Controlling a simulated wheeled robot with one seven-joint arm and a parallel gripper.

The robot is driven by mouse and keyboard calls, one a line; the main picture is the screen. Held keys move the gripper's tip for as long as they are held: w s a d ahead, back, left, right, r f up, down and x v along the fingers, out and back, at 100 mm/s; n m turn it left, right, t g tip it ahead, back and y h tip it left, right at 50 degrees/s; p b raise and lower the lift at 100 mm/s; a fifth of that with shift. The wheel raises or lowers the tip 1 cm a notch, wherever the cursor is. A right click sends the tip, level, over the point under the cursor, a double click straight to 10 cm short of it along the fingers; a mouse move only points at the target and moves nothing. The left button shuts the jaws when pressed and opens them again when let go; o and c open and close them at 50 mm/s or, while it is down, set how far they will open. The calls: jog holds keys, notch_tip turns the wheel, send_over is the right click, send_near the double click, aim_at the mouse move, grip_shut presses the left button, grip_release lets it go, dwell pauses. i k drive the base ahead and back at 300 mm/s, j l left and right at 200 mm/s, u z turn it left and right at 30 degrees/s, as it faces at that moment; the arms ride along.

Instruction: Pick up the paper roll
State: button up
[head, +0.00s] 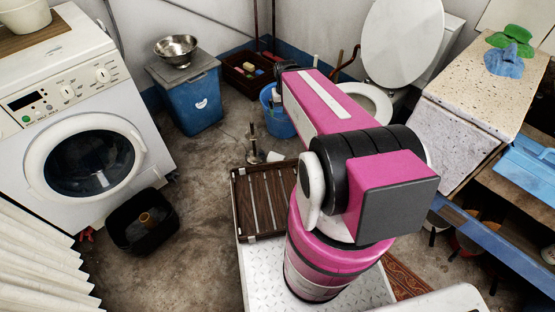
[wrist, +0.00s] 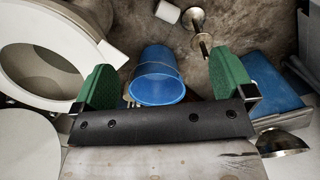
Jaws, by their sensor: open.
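A small white cylinder that looks like the paper roll (head: 275,157) lies on the floor beside a thin metal stand (head: 253,140). The roll is beyond the fingers and touches neither. In the head view my pink arm reaches away from me and hides most of the gripper.
A blue bucket (wrist: 160,75) shows between my fingers, with the toilet (wrist: 45,62) to the left. In the head view a slatted wooden rack (head: 262,200) is near the roll. A blue bin (head: 190,103) with a metal bowl (head: 176,48) stands behind.

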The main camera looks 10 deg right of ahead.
aim_at(272, 157)
jog(key=k+l, duration=0.15)
jog(key=k+l+u, duration=0.1)
jog(key=u, duration=0.35)
jog(key=k+u, duration=0.15)
jog(key=u, duration=0.3)
jog(key=k+u, duration=0.1)
jog(key=u, duration=0.35)
jog(key=k+u, duration=0.1)
jog(key=k, duration=0.4)
jog(key=k+j+u, duration=0.1)
jog(key=k, duration=0.45)
